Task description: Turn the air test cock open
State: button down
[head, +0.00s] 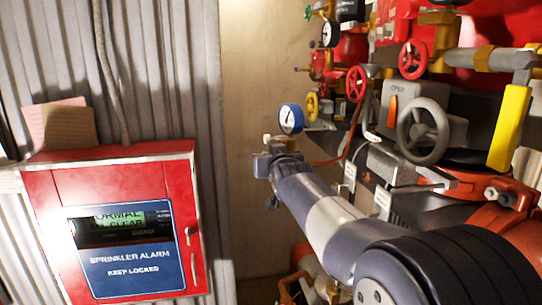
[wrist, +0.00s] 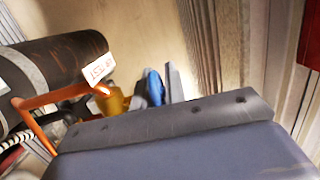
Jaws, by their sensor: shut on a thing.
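The air test cock shows in the wrist view as a brass body (wrist: 115,101) with a blue handle (wrist: 154,87) beside it. A white tag (wrist: 100,72), upside down and seeming to read AIR TEST, hangs next to it on a dark pipe. My gripper (wrist: 156,90) is shut on the blue handle, with a grey finger along its right side. In the head view my gripper (head: 270,152) is just below a blue-rimmed gauge (head: 291,118). The cock is mostly hidden by my gripper there, and its exact angle cannot be told.
A red sprinkler alarm box (head: 120,168) is on the corrugated wall at left. Right of my gripper are red handwheels (head: 356,83), a grey handwheel (head: 423,125) and a yellow bar (head: 509,127). An orange pipe (wrist: 50,98) runs close by. The beige wall behind is bare.

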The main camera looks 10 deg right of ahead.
jog(key=c, duration=1.7)
grip_release()
jog(key=s+b, duration=0.1)
jog(key=s, duration=0.2)
jog(key=s+r+b, duration=0.1)
jog(key=s, duration=0.3)
jog(key=s+b, duration=0.1)
jog(key=s, duration=0.2)
jog(key=shift+s+r, duration=0.2)
jog(key=shift+s, duration=0.15)
jog(key=shift+w, duration=0.1)
